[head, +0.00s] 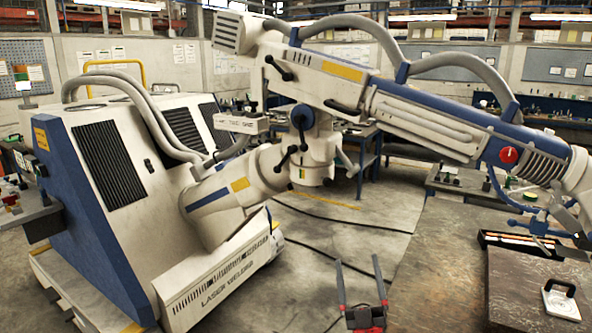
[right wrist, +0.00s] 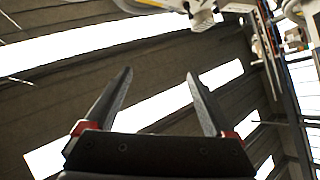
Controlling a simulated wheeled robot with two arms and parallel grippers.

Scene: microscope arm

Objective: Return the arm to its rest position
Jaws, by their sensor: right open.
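A large white and blue jointed arm (head: 440,115) shows in the head view. It rises from a wheeled base marked LASER WELDER (head: 225,285), bends at a joint in the middle, and slopes down to the right, where its end leaves the picture. A red knob (head: 508,155) sits on its blue part. My right gripper (head: 357,262) is at the bottom of the head view, below and apart from the arm. Its two fingers (right wrist: 160,80) are spread and empty in the right wrist view, pointing up toward the ceiling. My left gripper is not in view.
A brown-topped table (head: 440,290) stands at the right, with a black tray (head: 525,246) and a white plate with a handle (head: 561,300). Grey hoses (head: 370,25) run along the arm. Cables lie on the open concrete floor (head: 345,215). Workbenches line the back.

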